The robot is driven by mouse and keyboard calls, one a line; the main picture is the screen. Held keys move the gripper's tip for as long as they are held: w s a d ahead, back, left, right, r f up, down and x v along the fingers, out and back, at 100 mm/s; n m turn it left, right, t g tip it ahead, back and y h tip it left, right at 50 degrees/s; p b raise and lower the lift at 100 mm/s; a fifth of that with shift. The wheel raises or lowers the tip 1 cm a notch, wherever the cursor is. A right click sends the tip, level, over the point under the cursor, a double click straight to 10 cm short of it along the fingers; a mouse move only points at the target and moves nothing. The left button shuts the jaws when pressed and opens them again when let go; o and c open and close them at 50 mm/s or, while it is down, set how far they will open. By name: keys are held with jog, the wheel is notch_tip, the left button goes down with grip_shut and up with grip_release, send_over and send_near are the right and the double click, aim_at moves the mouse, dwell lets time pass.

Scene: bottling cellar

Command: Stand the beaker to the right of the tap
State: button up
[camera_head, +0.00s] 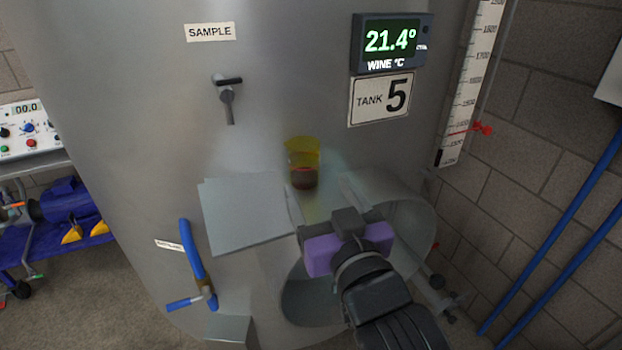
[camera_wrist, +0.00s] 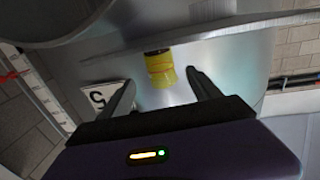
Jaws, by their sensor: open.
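The beaker (camera_head: 303,162) is yellow and see-through, with dark red liquid low inside. It is upright in front of the tank, below and right of the tap (camera_head: 228,98) under the SAMPLE label. Its base is near the right edge of the grey shelf (camera_head: 240,215); I cannot tell what it rests on. My gripper (camera_head: 319,188) is open and reaches toward the beaker from the front right. In the wrist view, which is upside down, the beaker (camera_wrist: 160,70) shows between and beyond the fingertips (camera_wrist: 160,78), with no visible contact.
A round opening with a wide rim (camera_head: 418,225) lies below and right of the shelf. A blue-handled valve (camera_head: 192,250) is at lower left. The display (camera_head: 391,42) and TANK 5 sign (camera_head: 381,98) are on the tank above right. The shelf's left part is bare.

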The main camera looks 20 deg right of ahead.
jog(key=shift+s+a, duration=0.15)
jog(key=shift+s, duration=1.1)
jog(key=s+a+n+t+y, duration=0.2)
jog(key=s+a+n+y, duration=0.2)
jog(key=s, duration=0.1)
jog(key=s+d+f+m+g+h, duration=0.1)
jog(key=s+d+f+g, duration=0.1)
jog(key=s+f, duration=0.7)
jog(key=s+d+f+m+g, duration=0.1)
jog(key=s+d+f+g, duration=0.2)
jog(key=s+f, duration=0.7)
jog(key=s, duration=0.8)
jog(key=shift+d+m+h, duration=0.15)
jog(key=shift+m+h, duration=0.15)
jog(key=shift+h, duration=0.1)
